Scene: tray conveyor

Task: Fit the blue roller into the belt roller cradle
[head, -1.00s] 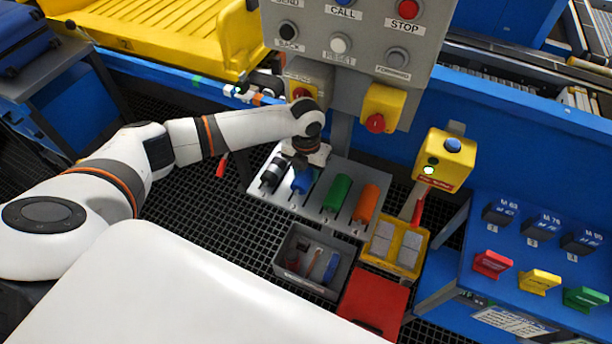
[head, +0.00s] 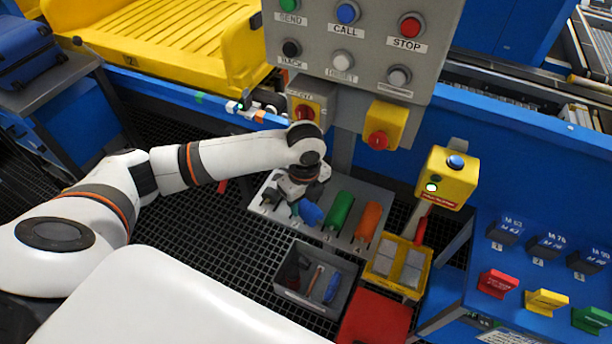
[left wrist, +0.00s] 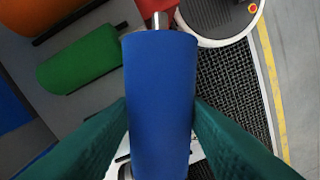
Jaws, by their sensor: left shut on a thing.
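The blue roller (head: 311,213) is held by my left gripper (head: 298,190) over the grey rack (head: 335,239), and it sits at a different angle from the rollers beside it. In the left wrist view the blue roller (left wrist: 160,100) lies between the two teal fingers, with a metal shaft end showing at its top. The left gripper (left wrist: 160,130) is shut on it. Whether the roller still touches the rack is hard to tell. I cannot clearly pick out the belt roller cradle. My right gripper is not in view.
A green roller (head: 339,211) and an orange roller (head: 370,221) lie on the rack. A grey bin (head: 290,290) with tools and a yellow tray (head: 372,272) stand in front. A button panel (head: 350,62) and yellow switch boxes hang close behind the arm.

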